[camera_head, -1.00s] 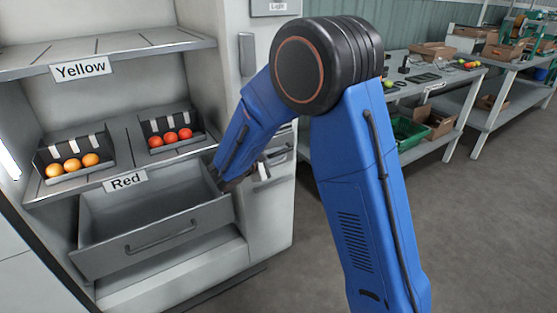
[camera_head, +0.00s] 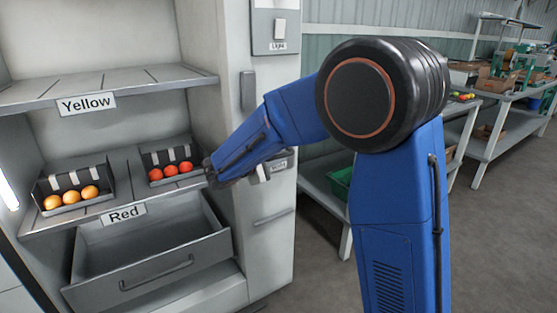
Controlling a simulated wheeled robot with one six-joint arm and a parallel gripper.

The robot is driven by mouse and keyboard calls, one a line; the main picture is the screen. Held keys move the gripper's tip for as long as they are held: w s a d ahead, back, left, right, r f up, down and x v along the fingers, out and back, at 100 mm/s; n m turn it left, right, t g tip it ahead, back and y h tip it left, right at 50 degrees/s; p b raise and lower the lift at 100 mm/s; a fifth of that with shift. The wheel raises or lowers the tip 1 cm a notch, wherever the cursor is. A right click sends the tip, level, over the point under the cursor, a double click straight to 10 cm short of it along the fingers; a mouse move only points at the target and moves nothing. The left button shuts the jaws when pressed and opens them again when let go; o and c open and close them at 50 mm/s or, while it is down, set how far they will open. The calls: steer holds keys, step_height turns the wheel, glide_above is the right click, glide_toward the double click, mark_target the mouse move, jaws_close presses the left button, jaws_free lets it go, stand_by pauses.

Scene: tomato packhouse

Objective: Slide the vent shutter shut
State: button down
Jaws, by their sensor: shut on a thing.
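The vent panel (camera_head: 284,161) is on the right front of the grey cabinet, with a small label that I cannot read clearly. My forearm covers much of it. My gripper (camera_head: 258,174) is at this panel, mostly hidden behind the blue forearm and black wrist. A small pale piece shows beside it, just below the forearm. The jaws are shut on what seems to be the vent shutter's tab. The contact itself is hidden, and I cannot see how much of the opening is covered.
The drawer (camera_head: 150,265) below the Red shelf (camera_head: 75,222) stands pulled out, left of my arm. Trays of orange and red tomatoes sit on that shelf. A light switch panel (camera_head: 276,28) is above. A bench (camera_head: 325,190) stands behind my arm at right.

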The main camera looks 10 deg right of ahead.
steer(key=c, duration=1.8)
jaws_free()
steer(key=shift+r, duration=0.35)
steer(key=shift+o, duration=0.2)
steer(key=shift+f, duration=0.1)
steer(key=v, duration=1.7)
steer(key=shift+a, duration=0.25)
steer(key=shift+s+f, duration=0.15)
steer(key=s+d+f+m+g+y, duration=0.2)
steer(key=s+d+m+g, duration=0.1)
steer(key=s+d, duration=0.55)
steer(key=s+d+f+m+g+y, duration=0.25)
steer(key=s+d, duration=0.35)
steer(key=d, duration=0.5)
steer(key=s+d+f+m+y, duration=0.1)
steer(key=s+m+y, duration=0.3)
steer(key=s, duration=0.5)
steer(key=s+f+m+t+y, duration=0.1)
steer(key=s+f+m+y, duration=0.2)
steer(key=s, duration=0.6)
steer(key=shift+s+d+f+m+y, duration=0.25)
steer(key=shift+d+f+m+y, duration=0.2)
steer(key=shift+m, duration=0.2)
